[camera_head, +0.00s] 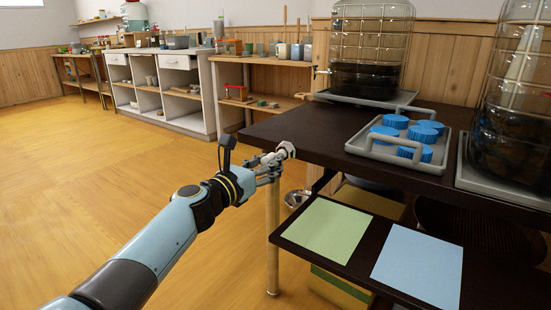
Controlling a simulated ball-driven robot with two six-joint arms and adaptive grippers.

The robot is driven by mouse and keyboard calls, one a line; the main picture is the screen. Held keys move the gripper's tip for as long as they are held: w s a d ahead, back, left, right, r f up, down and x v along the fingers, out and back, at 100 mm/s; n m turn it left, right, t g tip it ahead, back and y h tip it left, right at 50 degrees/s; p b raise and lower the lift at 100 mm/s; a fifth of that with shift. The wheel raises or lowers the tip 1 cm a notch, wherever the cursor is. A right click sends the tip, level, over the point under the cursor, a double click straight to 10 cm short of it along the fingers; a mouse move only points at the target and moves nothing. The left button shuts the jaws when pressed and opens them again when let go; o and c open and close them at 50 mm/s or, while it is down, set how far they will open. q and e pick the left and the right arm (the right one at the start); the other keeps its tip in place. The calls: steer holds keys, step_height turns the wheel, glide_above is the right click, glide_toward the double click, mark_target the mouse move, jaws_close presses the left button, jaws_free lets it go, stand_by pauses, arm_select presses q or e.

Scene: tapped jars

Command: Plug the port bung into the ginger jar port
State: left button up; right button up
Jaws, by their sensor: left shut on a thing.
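My left gripper (274,161) is shut on a small pale piece, which looks like the port bung (287,150). It holds the piece in the air beside the left edge of the dark table. The fingers hide part of the piece. One large clear jar (371,45) with dark contents and a tap at its lower left stands on a grey tray at the back of the table. A second large jar (511,100) stands at the right, partly cut off. I cannot tell which is the ginger jar, and I make out no open port.
A grey handled tray (440,163) with several blue lids (422,134) sits on the dark table (280,129) between the jars. A lower shelf carries a green sheet (327,228) and a blue sheet (420,270). Floor at left is clear.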

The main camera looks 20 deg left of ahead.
arm_select(q)
jaws_close()
steer(key=shift+s+a, duration=0.15)
steer(key=shift+s, duration=0.2)
stand_by(0.3)
steer(key=shift+p+v, duration=0.35)
steer(key=shift+v, duration=0.7)
steer(key=v, duration=0.6)
steer(key=shift+p, duration=0.4)
steer(key=shift+s, duration=0.15)
